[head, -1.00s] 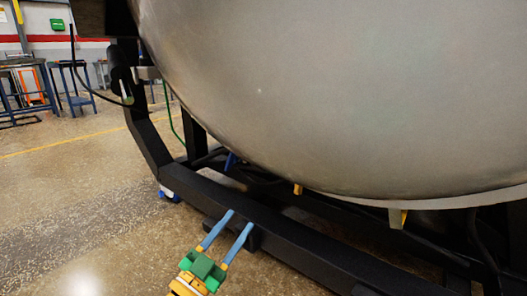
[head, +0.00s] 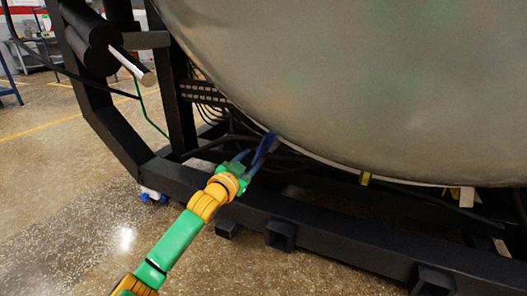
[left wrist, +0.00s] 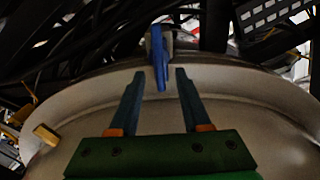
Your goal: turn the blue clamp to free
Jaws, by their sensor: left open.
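The blue clamp (head: 265,146) sits at the lower rim of the big metal vessel in the head view. In the left wrist view the clamp (left wrist: 158,58) shows as a blue lever at the top middle, on the vessel's rim. My left gripper (head: 250,160) reaches up to the clamp from below. In the left wrist view its two blue-grey fingers (left wrist: 160,75) are apart, one on each side of the lever's lower end, with gaps visible. Whether they touch it cannot be told. My right gripper is not in view.
The large vessel (head: 370,80) fills the upper right. A black frame beam (head: 330,229) runs below it. Yellow clamps (head: 365,179) sit further along the rim, and another yellow piece (left wrist: 46,134) shows in the left wrist view. Open floor (head: 60,200) lies at the left.

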